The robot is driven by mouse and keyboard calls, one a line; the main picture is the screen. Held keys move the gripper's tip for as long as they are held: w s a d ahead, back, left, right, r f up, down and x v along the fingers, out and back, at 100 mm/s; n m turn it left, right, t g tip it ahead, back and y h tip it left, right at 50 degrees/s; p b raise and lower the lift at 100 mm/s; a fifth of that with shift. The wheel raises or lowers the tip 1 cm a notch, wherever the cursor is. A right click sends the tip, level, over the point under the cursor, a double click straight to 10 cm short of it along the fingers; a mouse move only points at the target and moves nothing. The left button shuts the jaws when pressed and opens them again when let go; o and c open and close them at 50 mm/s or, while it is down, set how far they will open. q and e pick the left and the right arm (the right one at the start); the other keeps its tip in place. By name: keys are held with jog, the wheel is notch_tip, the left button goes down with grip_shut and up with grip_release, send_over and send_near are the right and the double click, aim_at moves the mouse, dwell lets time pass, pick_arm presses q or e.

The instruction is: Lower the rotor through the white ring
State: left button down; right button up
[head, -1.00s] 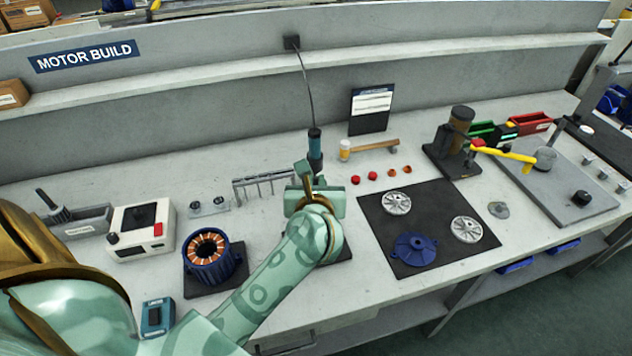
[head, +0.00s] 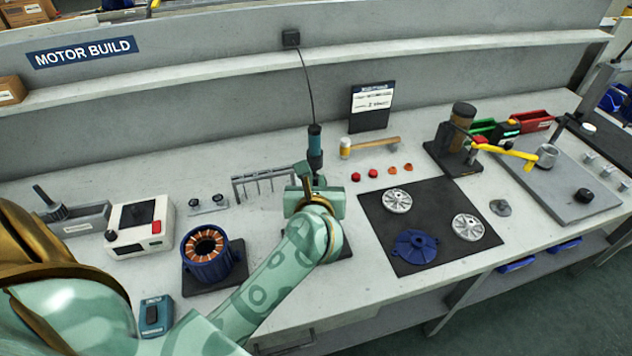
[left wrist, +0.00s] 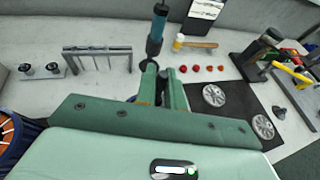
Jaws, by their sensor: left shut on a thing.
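My left gripper (head: 315,181) is over the middle of the bench, just in front of the hanging blue driver. Its green fingers also show in the left wrist view (left wrist: 162,82), close together on something dark that is mostly hidden between them. I cannot make out what it is. A dark, rotor-like cylinder with a shaft (head: 50,206) leans in a grey tray at the far left. A blue stator (head: 209,264) with copper windings stands on a dark plate to the left of my arm. I cannot make out a white ring. My right gripper is out of view.
The hanging blue driver (head: 315,148) is close behind the gripper. A metal rack (head: 262,181) stands to its left. A black mat (head: 385,257) with silver discs and a blue cover lies to its right. A hammer (head: 372,143) lies behind the red caps.

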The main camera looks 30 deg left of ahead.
pick_arm(q)
jog(key=shift+f+b, duration=1.6)
jog(key=shift+f, duration=0.55)
jog(key=c, duration=1.2)
grip_release()
jog(key=shift+o, duration=0.2)
notch_tip(320, 180, up, 5)
jog(key=p, duration=0.4)
